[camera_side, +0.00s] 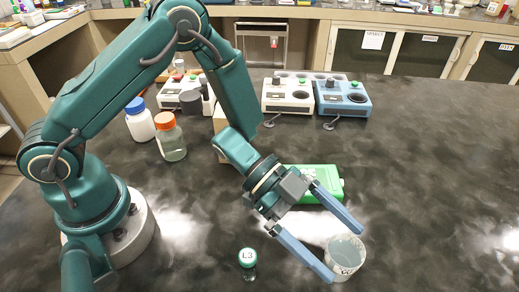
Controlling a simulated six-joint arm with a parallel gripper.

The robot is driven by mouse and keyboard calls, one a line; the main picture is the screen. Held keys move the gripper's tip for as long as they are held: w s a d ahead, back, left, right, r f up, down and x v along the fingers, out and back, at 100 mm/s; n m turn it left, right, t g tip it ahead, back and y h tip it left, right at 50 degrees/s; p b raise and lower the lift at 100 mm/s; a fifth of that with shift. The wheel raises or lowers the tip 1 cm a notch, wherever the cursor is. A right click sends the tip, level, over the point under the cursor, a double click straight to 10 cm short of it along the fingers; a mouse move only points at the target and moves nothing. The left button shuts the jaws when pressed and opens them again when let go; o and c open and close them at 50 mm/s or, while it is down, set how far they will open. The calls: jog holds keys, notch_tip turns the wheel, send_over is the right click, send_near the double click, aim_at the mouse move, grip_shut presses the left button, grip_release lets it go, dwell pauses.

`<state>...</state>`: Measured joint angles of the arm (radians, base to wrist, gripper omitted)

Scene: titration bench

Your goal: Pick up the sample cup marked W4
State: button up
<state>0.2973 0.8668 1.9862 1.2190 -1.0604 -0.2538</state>
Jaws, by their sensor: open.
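A clear sample cup (345,258) with a whitish, translucent look stands on the dark bench at the lower right. Some marking shows on its side, but I cannot read it. My gripper (346,254) is open, with its two blue fingers pointing toward the cup. One finger ends above and beside the cup's rim, and the other ends at the cup's left side. I cannot tell whether either finger touches the cup.
A green box (318,180) lies behind my gripper. Bottles with blue (139,120) and orange caps (170,138) stand at left. White (288,95) and blue (342,98) devices stand at back. The right side is clear.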

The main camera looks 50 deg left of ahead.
aim_at(358, 265)
jog(key=shift+d+f, duration=0.15)
jog(key=shift+f, duration=0.15)
jog(key=shift+x, duration=2.4)
jog(key=shift+r, duration=0.1)
jog(key=c, duration=1.5)
